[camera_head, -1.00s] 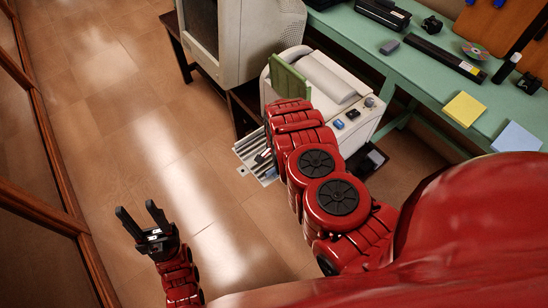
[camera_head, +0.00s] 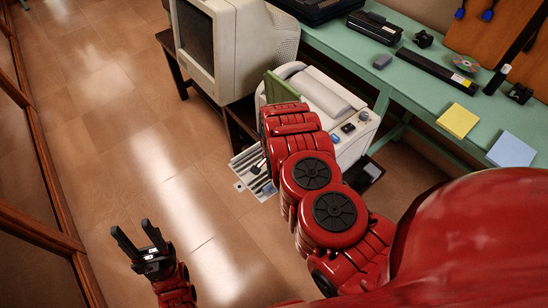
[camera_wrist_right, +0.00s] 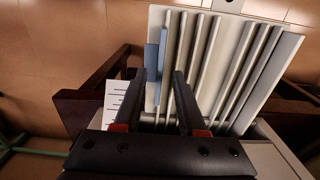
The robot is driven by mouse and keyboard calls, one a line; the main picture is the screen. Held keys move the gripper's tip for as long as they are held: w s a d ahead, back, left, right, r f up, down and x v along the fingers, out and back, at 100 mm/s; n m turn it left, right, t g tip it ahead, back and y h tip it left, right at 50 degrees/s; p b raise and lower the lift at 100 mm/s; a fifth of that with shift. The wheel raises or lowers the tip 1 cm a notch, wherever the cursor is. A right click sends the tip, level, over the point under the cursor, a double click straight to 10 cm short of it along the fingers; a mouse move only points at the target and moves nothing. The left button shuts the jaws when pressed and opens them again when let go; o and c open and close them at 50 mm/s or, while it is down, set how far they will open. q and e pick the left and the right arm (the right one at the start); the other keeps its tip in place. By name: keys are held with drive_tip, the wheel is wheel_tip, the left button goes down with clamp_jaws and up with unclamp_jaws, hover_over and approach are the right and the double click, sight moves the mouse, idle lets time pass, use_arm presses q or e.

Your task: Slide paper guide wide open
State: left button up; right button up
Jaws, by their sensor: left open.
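My left gripper (camera_head: 132,226) is open and empty above the floor.
A bulky monitor (camera_head: 230,45) stands left of the printer on a dark stand. The green bench (camera_head: 408,75) carries a black bar, yellow and blue note pads and small devices. The tiled floor at left is clear, bounded by a wooden-framed partition (camera_head: 40,225).

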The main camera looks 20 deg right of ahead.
wheel_tip(320, 180, up, 15)
drive_tip(key=p, duration=0.3)
drive_tip(key=shift+f+p, duration=0.2)
drive_tip(key=shift+p, duration=0.2)
